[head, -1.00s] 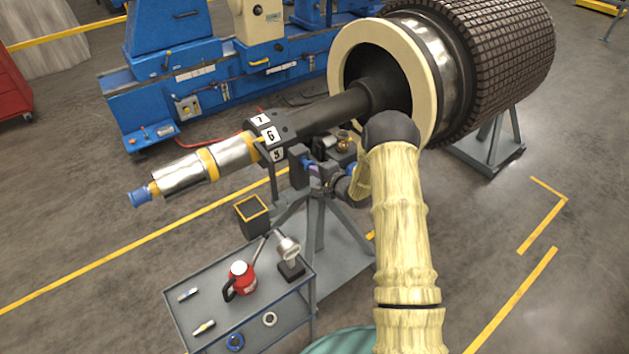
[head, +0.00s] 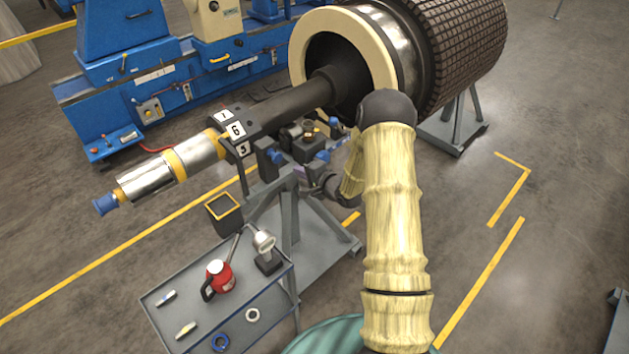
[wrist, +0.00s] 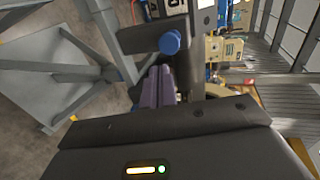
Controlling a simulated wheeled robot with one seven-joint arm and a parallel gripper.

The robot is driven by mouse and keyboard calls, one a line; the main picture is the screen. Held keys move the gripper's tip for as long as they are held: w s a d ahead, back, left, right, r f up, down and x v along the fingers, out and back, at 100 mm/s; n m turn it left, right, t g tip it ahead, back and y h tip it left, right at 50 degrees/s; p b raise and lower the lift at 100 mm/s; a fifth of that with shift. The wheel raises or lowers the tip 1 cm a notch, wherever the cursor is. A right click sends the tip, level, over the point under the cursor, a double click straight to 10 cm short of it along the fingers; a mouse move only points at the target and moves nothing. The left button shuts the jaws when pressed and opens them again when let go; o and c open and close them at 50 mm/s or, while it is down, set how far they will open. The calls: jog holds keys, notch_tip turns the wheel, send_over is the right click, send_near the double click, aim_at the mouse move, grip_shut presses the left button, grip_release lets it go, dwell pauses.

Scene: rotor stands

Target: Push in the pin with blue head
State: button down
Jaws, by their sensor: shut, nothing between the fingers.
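The pin's round blue head (wrist: 170,42) shows in the wrist view, on a dark grey bar just beyond my fingertips. In the head view a small blue head (head: 276,157) shows at the left end of the dark stand-top fittings, under the shaft; it looks like the same one. My gripper (wrist: 160,72) has its purple-grey fingers shut together with nothing between them. The fingertips are close below the blue head in the wrist view; I cannot tell whether they touch it. In the head view my gripper (head: 298,172) is small and partly hidden among the fittings.
The rotor shaft (head: 295,108) with numbered plates lies above the fittings. The grey stand (head: 290,215) has splayed legs below. Floor at right is open.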

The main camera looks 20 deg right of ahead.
jog(key=b+v, duration=0.1)
jog(key=v, duration=0.4)
jog(key=shift+s+r+b, duration=0.25)
jog(key=shift+s+b, duration=0.05)
jog(key=shift+s, duration=0.05)
jog(key=shift+s+a, duration=0.1)
jog(key=s+a+r+n+g+h, duration=0.1)
jog(key=s+r+n+g+h, duration=0.1)
jog(key=s, duration=0.6)
jog(key=s+a+r+n+g+h, duration=0.2)
jog(key=s+r+n+g, duration=0.2)
jog(key=s, duration=0.5)
jog(key=s+a+r+n+g+h, duration=0.2)
jog(key=s+r+n+g, duration=0.2)
jog(key=s, duration=0.5)
jog(key=n, duration=0.2)
jog(key=shift+a+n+g, duration=0.2)
jog(key=shift+n+g, duration=0.1)
jog(key=shift+n, duration=0.1)
